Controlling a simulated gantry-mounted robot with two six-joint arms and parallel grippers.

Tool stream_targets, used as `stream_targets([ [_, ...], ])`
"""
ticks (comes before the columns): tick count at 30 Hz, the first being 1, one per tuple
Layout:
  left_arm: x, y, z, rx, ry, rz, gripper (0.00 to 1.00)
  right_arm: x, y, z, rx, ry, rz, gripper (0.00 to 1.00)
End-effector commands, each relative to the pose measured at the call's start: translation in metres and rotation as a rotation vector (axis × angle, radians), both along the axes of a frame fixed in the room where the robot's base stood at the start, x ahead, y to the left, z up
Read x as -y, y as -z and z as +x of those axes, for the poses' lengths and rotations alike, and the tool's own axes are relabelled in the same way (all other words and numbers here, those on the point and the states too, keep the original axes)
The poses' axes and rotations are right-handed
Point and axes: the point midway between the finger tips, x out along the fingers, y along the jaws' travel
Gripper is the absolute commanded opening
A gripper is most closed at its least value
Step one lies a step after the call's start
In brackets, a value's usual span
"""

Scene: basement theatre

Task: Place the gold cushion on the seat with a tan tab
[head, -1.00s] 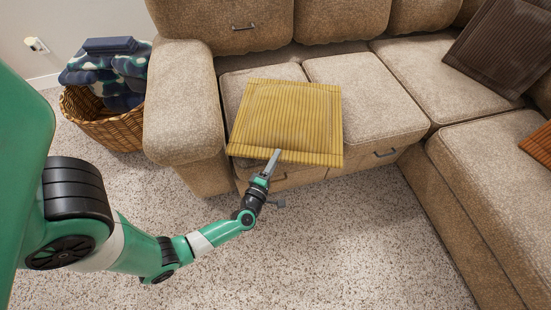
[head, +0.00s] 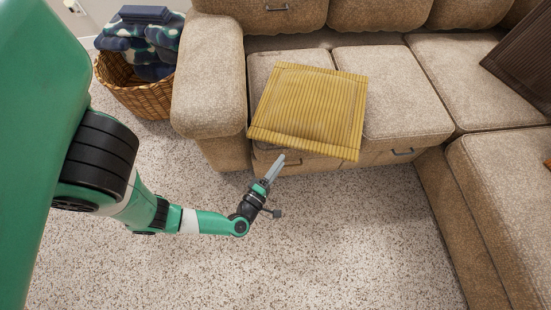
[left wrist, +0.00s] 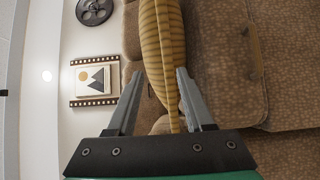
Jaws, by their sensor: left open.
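The gold ribbed cushion (head: 310,105) lies on the sofa's leftmost seat (head: 272,65) and overlaps the seat to its right (head: 395,95). Its near edge reaches the sofa's front. My left gripper (head: 280,160) is open and empty, just in front of and below that near edge. In the left wrist view, the cushion (left wrist: 160,40) shows edge-on beyond and between the spread fingers (left wrist: 160,75). I cannot make out a tan tab on either seat. The cushion hides part of both seats. My right gripper is in neither view.
A left armrest (head: 208,75) borders the leftmost seat. A wicker basket (head: 140,95) with blue patterned cloth stands beside it. A dark brown cushion (head: 520,65) lies at the right, where the sofa turns. The carpet (head: 330,240) in front is clear.

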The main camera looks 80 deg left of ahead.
Motion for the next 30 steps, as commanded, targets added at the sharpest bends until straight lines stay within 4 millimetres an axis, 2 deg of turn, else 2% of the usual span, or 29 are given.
stream_targets([
  [6, 0.015, 0.0, -0.011, 0.0, 0.003, -0.001, 0.52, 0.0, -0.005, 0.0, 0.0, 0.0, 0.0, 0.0],
  [22, 0.018, -0.001, -0.011, 0.006, 0.005, -0.001, 0.52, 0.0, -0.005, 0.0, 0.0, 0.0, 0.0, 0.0],
  [23, 0.021, -0.004, -0.006, 0.013, 0.014, -0.002, 0.52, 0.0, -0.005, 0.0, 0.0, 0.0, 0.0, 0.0],
  [26, 0.039, -0.026, 0.03, 0.066, 0.088, 0.001, 0.52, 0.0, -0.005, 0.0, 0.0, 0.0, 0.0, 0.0],
  [29, 0.074, -0.079, 0.093, 0.166, 0.232, 0.039, 0.52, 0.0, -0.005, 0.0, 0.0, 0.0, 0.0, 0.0],
  [30, 0.092, -0.11, 0.121, 0.214, 0.303, 0.073, 0.52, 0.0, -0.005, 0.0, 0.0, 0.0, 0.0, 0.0],
])
